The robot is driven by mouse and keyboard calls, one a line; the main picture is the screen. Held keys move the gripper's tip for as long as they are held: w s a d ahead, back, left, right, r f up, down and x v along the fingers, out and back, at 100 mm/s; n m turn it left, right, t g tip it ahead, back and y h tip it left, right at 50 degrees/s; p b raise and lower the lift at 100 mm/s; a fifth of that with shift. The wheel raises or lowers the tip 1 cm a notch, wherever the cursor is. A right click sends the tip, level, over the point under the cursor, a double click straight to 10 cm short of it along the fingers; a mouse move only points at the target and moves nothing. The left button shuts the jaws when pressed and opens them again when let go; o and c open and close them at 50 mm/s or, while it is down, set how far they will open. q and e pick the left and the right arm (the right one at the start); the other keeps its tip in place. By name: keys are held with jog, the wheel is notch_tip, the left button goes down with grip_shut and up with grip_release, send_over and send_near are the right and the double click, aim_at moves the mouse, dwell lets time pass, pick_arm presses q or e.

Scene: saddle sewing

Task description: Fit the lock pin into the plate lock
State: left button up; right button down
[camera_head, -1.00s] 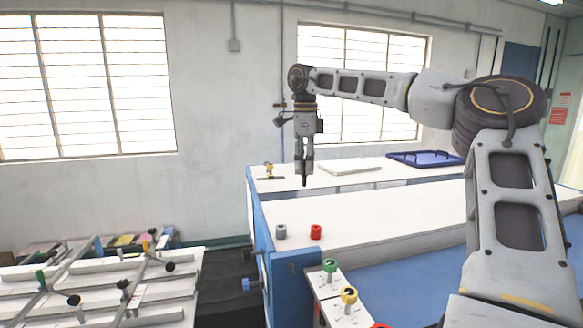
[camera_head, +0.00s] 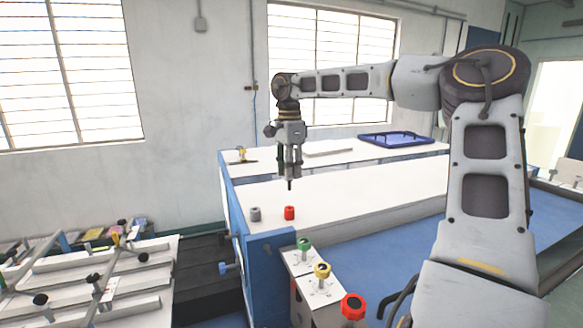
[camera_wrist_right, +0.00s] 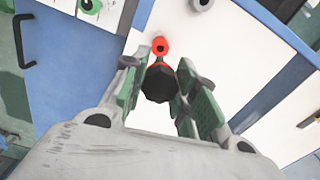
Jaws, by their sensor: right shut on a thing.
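My right gripper (camera_head: 289,172) hangs pointing down above the white bench top, just above a small red cylinder (camera_head: 290,212). It is shut on a dark piece, probably the lock pin, whose black knob-like part (camera_wrist_right: 158,83) shows between the green-padded fingers in the wrist view. Its black tip shows below the fingers in the head view and appears clear of the cylinder. The red cylinder's top has a dark hole, visible in the wrist view (camera_wrist_right: 160,46). A grey cylinder (camera_head: 255,213) stands left of it. I cannot tell which piece is the plate lock. My left gripper is out of view.
A small yellow-and-black tool (camera_head: 241,155) and a blue tray (camera_head: 395,139) lie on the back shelf. A frame rack (camera_head: 95,285) is left.

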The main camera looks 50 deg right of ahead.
aim_at(289, 184)
jog(key=shift+d+n, duration=0.1)
jog(key=shift+n, duration=0.6)
jog(key=shift+f+b, duration=1.2)
jog(key=shift+f, duration=1.3)
jog(key=shift+p, duration=0.85)
dwell(0.7)
jog(key=shift+f+b, duration=0.9)
jog(key=shift+f, duration=1)
dwell(1.3)
